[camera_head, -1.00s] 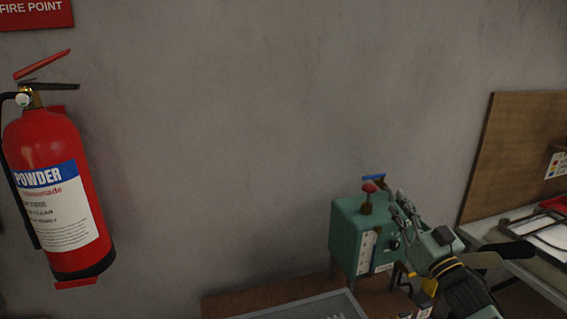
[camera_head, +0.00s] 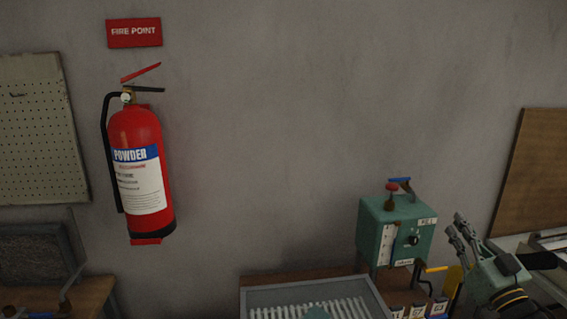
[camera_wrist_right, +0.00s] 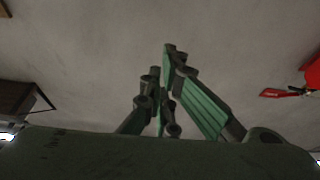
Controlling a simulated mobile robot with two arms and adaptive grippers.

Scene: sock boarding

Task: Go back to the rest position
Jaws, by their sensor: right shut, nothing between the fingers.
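My right gripper (camera_head: 464,227) is at the lower right of the head view, raised with its fingers pointing up and to the left. It is beside the right side of a green machine box (camera_head: 383,236) and appears apart from it. In the right wrist view its green fingers (camera_wrist_right: 165,85) come together and hold nothing. The left gripper is not in view.
A green box with red and blue levers stands on a wooden bench behind a grey tray (camera_head: 262,297) with white slats. A red fire extinguisher (camera_head: 136,150) hangs on the wall. A brown board (camera_head: 530,180) stands at the right. The wall between is bare.

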